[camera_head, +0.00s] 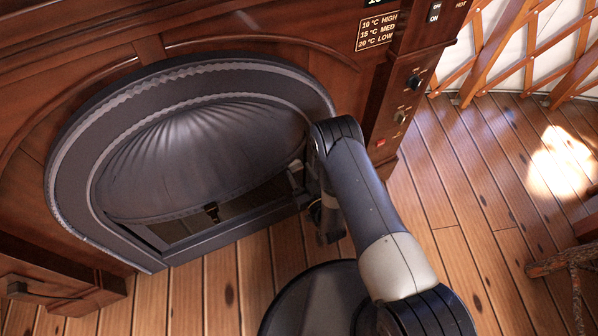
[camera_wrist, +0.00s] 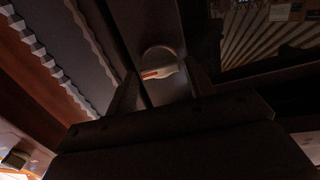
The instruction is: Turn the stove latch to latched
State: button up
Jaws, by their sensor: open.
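The stove (camera_head: 195,155) is a dark arched metal front with a ribbed dome and a low dark window, set in a wooden surround. The stove latch (camera_wrist: 160,64) is a small pale lever with a red mark on a round base, seen in the wrist view. My gripper (camera_wrist: 161,77) is open, with one finger on each side of the latch. I cannot tell whether either finger touches it. In the head view my gripper (camera_head: 312,188) is at the stove's lower right edge, and my arm mostly hides the latch area.
A wooden panel with knobs (camera_head: 414,83) and a temperature label (camera_head: 377,31) stands right of the stove. The plank floor (camera_head: 455,180) is clear at the right, up to the lattice wall (camera_head: 530,50). A rough wooden piece (camera_head: 565,262) is at the lower right.

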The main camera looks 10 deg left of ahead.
jog(key=shift+w+a, duration=0.45)
jog(key=shift+w, duration=0.05)
jog(key=c, duration=0.7)
jog(key=shift+o, duration=0.2)
